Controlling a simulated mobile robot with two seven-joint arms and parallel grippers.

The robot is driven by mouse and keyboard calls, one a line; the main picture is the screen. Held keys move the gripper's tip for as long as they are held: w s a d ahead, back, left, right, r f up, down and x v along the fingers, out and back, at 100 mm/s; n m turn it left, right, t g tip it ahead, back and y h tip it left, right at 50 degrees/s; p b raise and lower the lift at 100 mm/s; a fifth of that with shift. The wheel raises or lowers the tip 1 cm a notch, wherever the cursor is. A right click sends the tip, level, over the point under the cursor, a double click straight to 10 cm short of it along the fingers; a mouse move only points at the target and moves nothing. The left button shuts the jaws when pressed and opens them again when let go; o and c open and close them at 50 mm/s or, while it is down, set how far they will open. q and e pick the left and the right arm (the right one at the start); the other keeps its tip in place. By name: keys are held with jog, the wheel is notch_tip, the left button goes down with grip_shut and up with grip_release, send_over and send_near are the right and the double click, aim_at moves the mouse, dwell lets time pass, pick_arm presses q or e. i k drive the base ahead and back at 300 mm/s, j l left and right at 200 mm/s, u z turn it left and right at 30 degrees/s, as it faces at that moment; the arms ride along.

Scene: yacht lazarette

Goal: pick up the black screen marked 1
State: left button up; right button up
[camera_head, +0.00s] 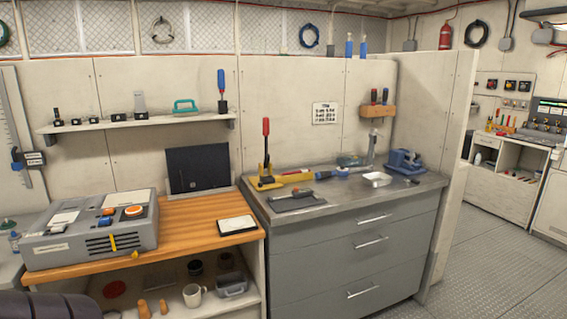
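A black screen (198,168) stands nearly upright at the back of the wooden worktop (190,221), leaning close to the wall. A small pale mark shows low on its face, but it is too small to read. A flat black-edged panel with a white face (237,225) lies near the front right of the same worktop. Neither of my grippers shows in this view.
A shelf (137,122) with small tools hangs above. A grey drawer cabinet (352,250) bearing tools stands to the right. Open floor (480,245) lies farther right.

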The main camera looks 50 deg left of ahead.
aim_at(202, 168)
jog(key=u, duration=2.2)
jog(key=i+l+z, duration=0.1)
jog(key=i+l, duration=0.85)
jog(key=l, duration=0.1)
